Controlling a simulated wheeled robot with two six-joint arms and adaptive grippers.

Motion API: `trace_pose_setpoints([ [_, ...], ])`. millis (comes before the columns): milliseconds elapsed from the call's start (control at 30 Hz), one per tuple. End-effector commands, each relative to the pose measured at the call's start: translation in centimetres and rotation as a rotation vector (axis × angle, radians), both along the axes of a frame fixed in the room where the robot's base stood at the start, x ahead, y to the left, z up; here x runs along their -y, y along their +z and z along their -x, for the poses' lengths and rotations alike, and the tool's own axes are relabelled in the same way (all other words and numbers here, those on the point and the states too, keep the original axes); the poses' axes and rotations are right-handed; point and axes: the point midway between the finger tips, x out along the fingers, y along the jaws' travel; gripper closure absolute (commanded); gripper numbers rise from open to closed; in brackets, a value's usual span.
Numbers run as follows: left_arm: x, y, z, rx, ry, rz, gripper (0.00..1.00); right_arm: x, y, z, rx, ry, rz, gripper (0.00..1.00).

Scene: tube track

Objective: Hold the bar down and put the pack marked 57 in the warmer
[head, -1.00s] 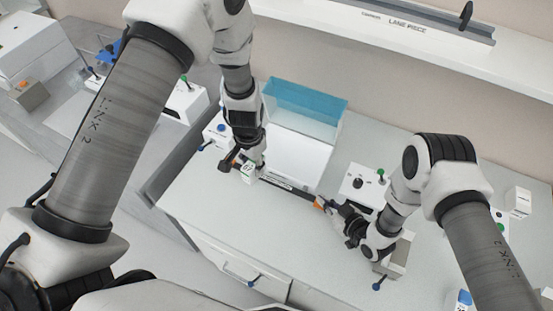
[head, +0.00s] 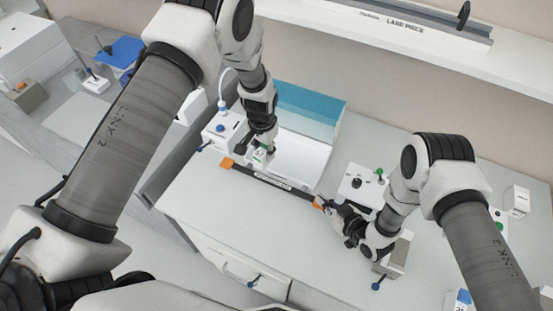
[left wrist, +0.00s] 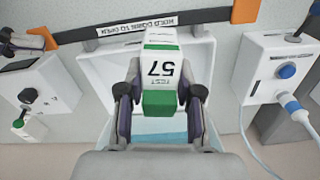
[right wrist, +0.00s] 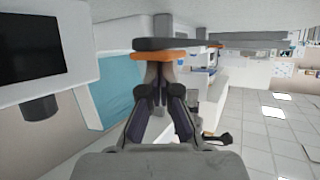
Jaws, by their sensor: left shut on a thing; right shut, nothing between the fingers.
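The white and green pack marked 57 (left wrist: 160,68) is between the fingers of my left gripper (left wrist: 160,95), which is shut on it. In the head view the pack (head: 260,155) is at the left front of the warmer (head: 302,155), a white box with a blue see-through top. I cannot tell whether it is inside the warmer's edge. The dark bar (head: 272,182), with orange ends and a label reading "HOLD DOWN TO OPEN" in the left wrist view, runs along the warmer's front. My right gripper (head: 325,205) is shut and empty at the bar's right orange end (right wrist: 165,56); contact is unclear.
A white box with a blue knob and hose (head: 224,130) stands left of the warmer. A white box with black and green knobs (head: 362,185) stands to its right. The counter (head: 215,205) in front of the bar is clear.

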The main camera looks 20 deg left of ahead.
Motion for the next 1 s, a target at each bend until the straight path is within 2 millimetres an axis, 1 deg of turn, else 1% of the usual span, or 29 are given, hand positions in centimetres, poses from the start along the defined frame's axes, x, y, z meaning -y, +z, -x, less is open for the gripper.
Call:
trace_pose_setpoints([
  [100, 0.2, -0.4, -1.4, 0.001, -0.001, 0.0, 1.0, 0.0, -0.1, 0.1, -0.002, 0.001, 0.001, 1.0],
  [633, 1.0, -1.9, -7.5, 0.001, 0.0, 0.0, 1.0, 0.0, -0.1, 0.1, -0.002, 0.001, 0.001, 1.0],
  [733, 1.1, -2.0, -8.0, 0.0, 0.0, -0.001, 1.0, 0.0, -0.1, 0.1, -0.002, 0.001, 0.001, 1.0],
  [1000, 1.1, -2.0, -8.0, -0.001, 0.0, 0.0, 1.0, 0.0, -0.1, 0.1, -0.002, 0.0, 0.001, 1.0],
])
